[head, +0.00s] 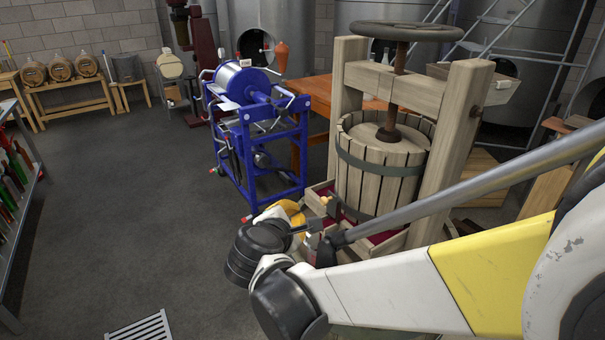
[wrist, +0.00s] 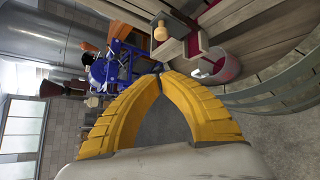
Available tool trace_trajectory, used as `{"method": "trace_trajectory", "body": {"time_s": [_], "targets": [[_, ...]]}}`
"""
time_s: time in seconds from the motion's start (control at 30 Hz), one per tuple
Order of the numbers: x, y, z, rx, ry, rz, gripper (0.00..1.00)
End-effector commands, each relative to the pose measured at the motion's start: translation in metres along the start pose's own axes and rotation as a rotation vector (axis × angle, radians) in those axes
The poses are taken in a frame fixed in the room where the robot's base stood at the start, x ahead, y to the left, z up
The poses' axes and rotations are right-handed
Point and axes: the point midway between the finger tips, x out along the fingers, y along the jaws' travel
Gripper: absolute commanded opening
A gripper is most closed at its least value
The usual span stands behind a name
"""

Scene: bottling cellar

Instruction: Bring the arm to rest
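My arm reaches from the right side of the head view, bent at a black joint, towards the foot of the wooden press (head: 385,165). My gripper (head: 293,212) is mostly hidden there behind my wrist; a bit of yellow finger shows. In the wrist view, the two yellow fingers of my gripper (wrist: 164,71) curve together and their tips meet. The space between the fingers shows only floor, and I see nothing held. The tips point towards the blue machine (wrist: 115,65) in the background.
The press's slatted basket stands close beside my gripper. A bottle rack (head: 18,185) is at the left edge; the floor (head: 130,200) between is clear.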

Motion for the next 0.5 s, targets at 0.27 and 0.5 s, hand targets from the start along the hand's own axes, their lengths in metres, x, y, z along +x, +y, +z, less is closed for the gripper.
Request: {"method": "trace_trajectory", "body": {"time_s": [0.27, 0.5], "targets": [[0.0, -0.001, 0.001, 0.006, 0.0, -0.003, 0.0], [-0.007, -0.043, 0.067, 0.34, 0.02, -0.149, 0.0]]}}
